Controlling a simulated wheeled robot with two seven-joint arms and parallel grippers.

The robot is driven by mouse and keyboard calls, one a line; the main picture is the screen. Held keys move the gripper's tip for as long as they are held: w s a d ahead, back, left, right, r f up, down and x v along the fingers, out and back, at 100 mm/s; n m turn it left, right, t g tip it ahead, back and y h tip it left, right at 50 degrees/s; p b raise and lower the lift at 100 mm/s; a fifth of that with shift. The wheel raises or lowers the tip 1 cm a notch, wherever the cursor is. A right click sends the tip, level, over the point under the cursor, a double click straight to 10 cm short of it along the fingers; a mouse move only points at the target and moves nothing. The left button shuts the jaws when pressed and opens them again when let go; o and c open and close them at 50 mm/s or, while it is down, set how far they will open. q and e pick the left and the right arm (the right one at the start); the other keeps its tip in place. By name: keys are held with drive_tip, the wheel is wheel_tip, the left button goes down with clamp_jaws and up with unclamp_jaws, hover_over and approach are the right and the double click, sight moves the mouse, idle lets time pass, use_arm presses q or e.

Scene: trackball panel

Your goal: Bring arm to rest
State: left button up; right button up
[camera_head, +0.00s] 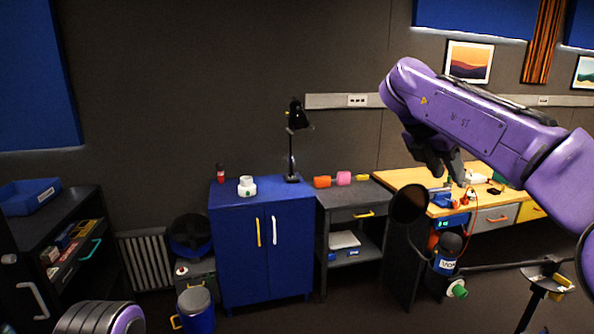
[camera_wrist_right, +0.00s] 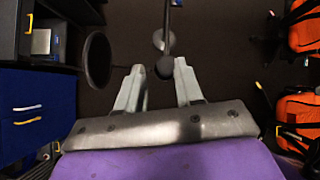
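My right arm is purple and comes in from the right, raised in front of the workbench. Its gripper (camera_head: 447,172) hangs dark and pointing down at the arm's end. In the right wrist view the two grey fingers of that gripper (camera_wrist_right: 160,78) stand apart with nothing held between them. A dark round head on a thin rod (camera_wrist_right: 165,67) shows past the fingertips; its distance is hard to tell. A rounded purple and grey part of my left arm (camera_head: 100,318) shows at the bottom left. My left gripper is out of view.
A black disc (camera_head: 408,203) on a stand is just below and left of the right gripper. A blue cabinet (camera_head: 265,250) is at the middle, a wooden workbench (camera_head: 405,181) behind the arm, and a dark shelf unit (camera_head: 30,250) at left. Some dark floor is free in front.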

drive_tip(key=w+f+n+t+h+b, duration=0.1)
drive_tip(key=w+f+n+t+h, duration=0.2)
drive_tip(key=f+n, duration=0.5)
drive_tip(key=w+f+n+t+h, duration=0.3)
drive_tip(key=w+f+n+h, duration=0.1)
drive_tip(key=f+n, duration=0.4)
drive_tip(key=s+a+f+n+t+y+b, duration=0.1)
drive_tip(key=s+f+n+t+y, duration=0.15)
drive_tip(key=f+n, duration=0.65)
drive_tip(key=s+a+f+n+t+y+b, duration=0.1)
drive_tip(key=a+f+n+t+y, duration=0.2)
drive_tip(key=f, duration=0.9)
drive_tip(key=s+f+n+g+y+b, duration=0.1)
drive_tip(key=s+f+n+g+y, duration=0.35)
drive_tip(key=s+f+n, duration=0.85)
drive_tip(key=s+d+f+g+b, duration=0.1)
drive_tip(key=s+f+g, duration=0.1)
drive_tip(key=s+f, duration=0.3)
drive_tip(key=s+d+f+g, duration=0.2)
drive_tip(key=s+f, duration=0.4)
drive_tip(key=s, duration=0.8)
drive_tip(key=s+d+f+g+b, duration=0.1)
drive_tip(key=s+d+f+g, duration=0.1)
drive_tip(key=s+f, duration=0.4)
drive_tip(key=s, duration=0.3)
drive_tip(key=shift+s+n+y+b, duration=0.3)
drive_tip(key=shift+s+y+b, duration=0.05)
drive_tip(key=shift+s+y, duration=0.05)
drive_tip(key=shift+d, duration=0.1)
